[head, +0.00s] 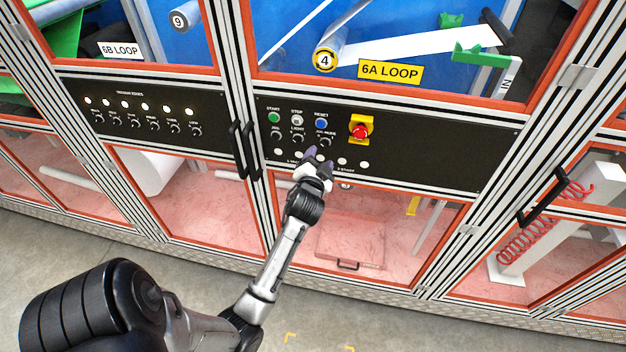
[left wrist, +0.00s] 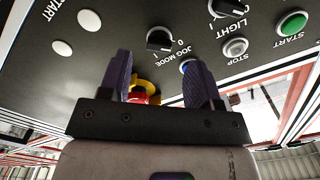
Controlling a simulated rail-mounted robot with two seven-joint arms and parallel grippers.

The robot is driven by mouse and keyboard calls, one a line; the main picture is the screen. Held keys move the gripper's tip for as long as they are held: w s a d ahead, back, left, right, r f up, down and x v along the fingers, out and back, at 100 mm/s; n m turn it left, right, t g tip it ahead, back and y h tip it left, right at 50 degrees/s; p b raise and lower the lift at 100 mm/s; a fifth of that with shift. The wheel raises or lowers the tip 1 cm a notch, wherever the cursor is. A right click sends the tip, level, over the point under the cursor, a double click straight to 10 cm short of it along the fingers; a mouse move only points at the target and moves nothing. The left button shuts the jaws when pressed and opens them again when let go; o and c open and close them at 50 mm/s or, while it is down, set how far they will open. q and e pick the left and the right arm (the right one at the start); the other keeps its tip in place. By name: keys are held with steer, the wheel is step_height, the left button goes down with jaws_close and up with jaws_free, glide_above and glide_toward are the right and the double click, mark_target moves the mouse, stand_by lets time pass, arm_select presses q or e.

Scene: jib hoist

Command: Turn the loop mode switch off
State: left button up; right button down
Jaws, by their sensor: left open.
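The black panel (head: 440,150) under the 6A LOOP sign carries a row of rotary knobs. One knob (left wrist: 159,40) has a label that looks like JOG MODE; in the head view it (head: 325,142) is just above my fingertips. I read no label saying loop mode. My left gripper (head: 320,160) is open in front of the panel's lower middle. In the left wrist view its purple fingers (left wrist: 157,65) are apart with no knob between them, and the knob shows just beyond the tips. The knob's exact setting is unclear. My right gripper is not in view.
A green START button (head: 274,117), a white STOP button (head: 297,120) and a blue RESET button (head: 320,124) sit above the knobs. A red emergency stop (head: 360,131) on yellow is to the right. Black door handles (head: 244,150) stick out to the left.

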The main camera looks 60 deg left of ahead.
arm_select(q)
steer(key=b+v, duration=0.1)
steer(key=v, duration=0.8)
stand_by(0.5)
